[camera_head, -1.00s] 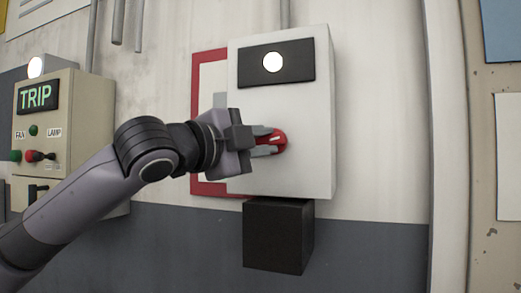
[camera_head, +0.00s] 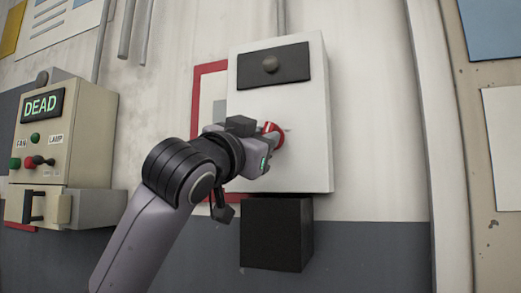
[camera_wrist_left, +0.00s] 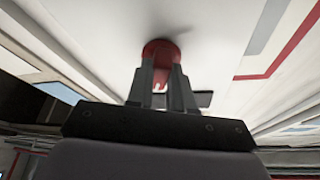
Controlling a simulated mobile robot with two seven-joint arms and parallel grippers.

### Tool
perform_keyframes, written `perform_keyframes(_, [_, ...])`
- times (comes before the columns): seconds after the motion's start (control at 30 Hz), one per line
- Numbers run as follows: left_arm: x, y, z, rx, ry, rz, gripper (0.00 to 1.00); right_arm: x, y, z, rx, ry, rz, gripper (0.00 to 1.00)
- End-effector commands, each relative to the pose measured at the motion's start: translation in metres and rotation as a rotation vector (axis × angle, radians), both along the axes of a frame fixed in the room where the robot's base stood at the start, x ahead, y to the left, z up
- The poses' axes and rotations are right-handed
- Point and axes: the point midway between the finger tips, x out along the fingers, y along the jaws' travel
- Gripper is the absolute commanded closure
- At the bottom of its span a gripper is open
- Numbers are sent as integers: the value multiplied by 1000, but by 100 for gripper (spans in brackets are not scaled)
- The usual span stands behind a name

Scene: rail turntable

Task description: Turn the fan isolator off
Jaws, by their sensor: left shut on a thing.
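The fan isolator is a pale wall box (camera_head: 307,120) with a red rotary knob (camera_head: 275,135) on its front. A round lamp (camera_head: 270,64) on the black plate above the knob is dark. My left gripper (camera_head: 268,140) is at the knob, its fingers partly hidden by the wrist. In the left wrist view the two fingers (camera_wrist_left: 161,85) are shut on the red knob (camera_wrist_left: 161,48), one on each side. My right gripper is in no view.
A beige panel (camera_head: 85,140) at left shows a lit "DEAD" display (camera_head: 41,105), small buttons and a lever. A black box (camera_head: 277,233) sits directly under the isolator. A vertical post (camera_head: 442,150) stands at right, with bare wall between.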

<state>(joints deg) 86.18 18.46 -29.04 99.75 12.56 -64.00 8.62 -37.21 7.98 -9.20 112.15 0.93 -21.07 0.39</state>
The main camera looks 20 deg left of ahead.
Motion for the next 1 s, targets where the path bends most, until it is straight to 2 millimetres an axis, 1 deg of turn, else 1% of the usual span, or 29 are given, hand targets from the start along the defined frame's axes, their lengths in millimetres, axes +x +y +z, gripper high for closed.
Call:
perform_keyframes(0.03, [0, -2, -3, -46, 4, -6, 100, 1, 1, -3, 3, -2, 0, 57])
perform_keyframes(0.2, [0, -3, -2, -182, 7, -4, 100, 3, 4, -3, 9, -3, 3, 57])
perform_keyframes(0.5, [0, -4, -1, -347, 13, -2, 100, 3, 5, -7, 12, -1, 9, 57])
perform_keyframes(0.7, [0, -4, -1, -398, 14, 0, 100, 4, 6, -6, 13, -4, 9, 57])
perform_keyframes(1.0, [0, -3, 0, -414, 13, 0, 100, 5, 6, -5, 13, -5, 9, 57])
